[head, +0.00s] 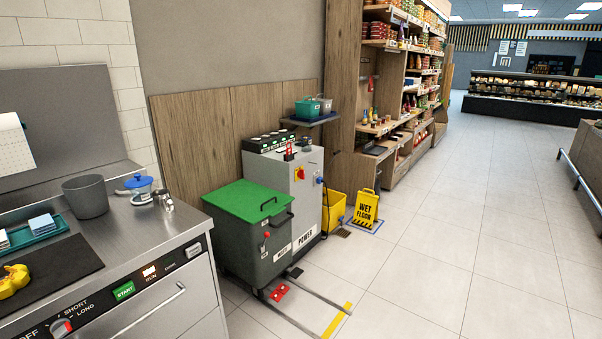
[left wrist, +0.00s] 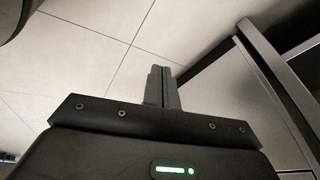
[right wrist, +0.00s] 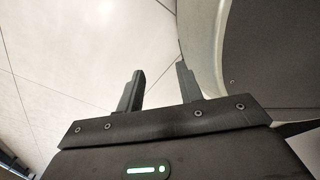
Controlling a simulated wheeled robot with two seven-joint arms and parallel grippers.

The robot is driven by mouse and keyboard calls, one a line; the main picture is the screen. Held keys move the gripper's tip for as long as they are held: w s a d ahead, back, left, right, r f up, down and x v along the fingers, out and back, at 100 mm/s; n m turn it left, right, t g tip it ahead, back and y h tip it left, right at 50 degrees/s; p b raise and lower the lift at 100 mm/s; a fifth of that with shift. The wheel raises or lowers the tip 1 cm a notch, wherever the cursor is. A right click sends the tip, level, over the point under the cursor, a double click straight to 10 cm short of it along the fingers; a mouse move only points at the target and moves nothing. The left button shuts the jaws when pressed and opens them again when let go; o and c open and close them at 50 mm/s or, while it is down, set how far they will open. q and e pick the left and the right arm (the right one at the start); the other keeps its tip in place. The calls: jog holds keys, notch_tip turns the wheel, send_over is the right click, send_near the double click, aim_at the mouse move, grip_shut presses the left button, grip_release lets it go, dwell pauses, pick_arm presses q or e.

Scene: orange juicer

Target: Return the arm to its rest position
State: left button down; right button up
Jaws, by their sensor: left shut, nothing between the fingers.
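My left gripper (left wrist: 161,88) shows in the left wrist view with its two fingers together and nothing between them. It hangs over the tiled floor, beside a grey cabinet front with a bar handle. My right gripper (right wrist: 157,90) shows in the right wrist view with its fingers apart and nothing between them. It is over the floor, next to a curved grey surface at the upper right. Neither arm shows in the head view.
A wet floor sign (head: 366,207) stands on open floor.

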pick_arm(q)
jog(key=s+d+f+g, duration=0.1)
jog(key=s+d, duration=0.3)
jog(key=s, duration=0.4)
jog(key=s+d+f+g+h, duration=0.1)
jog(key=s+d+f+g, duration=0.1)
jog(key=s+d, duration=0.3)
jog(key=s, duration=0.4)
jog(key=shift+f+n+p, duration=0.3)
jog(key=shift+p, duration=0.05)
jog(key=shift+s, duration=0.1)
